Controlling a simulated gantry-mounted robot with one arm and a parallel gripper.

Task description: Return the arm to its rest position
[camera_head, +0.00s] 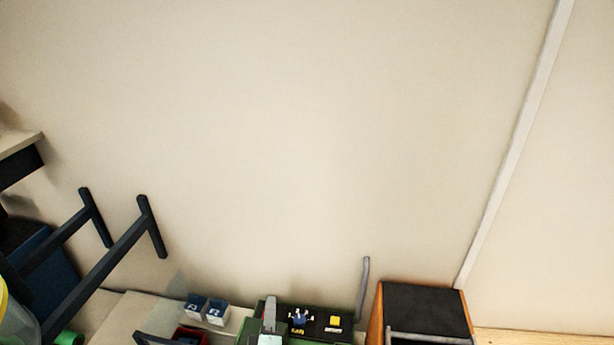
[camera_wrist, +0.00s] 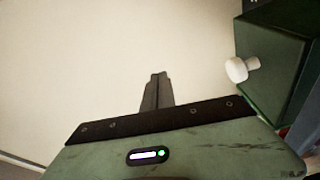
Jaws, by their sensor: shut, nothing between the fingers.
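My gripper (camera_wrist: 157,78) shows in the wrist view, its two dark fingers together with nothing between them. They point up the picture toward a plain pale surface and touch nothing that I can see. The green gripper body with a small lit indicator fills the bottom of that view. I cannot make out my gripper with certainty in the head view.
In the wrist view a dark green box (camera_wrist: 285,75) with a white knob (camera_wrist: 241,69) stands close on the right. The head view shows mostly bare wall (camera_head: 300,130). Along its bottom are a dark rack (camera_head: 95,270), small blue boxes (camera_head: 206,309) and a black-topped box (camera_head: 425,307).

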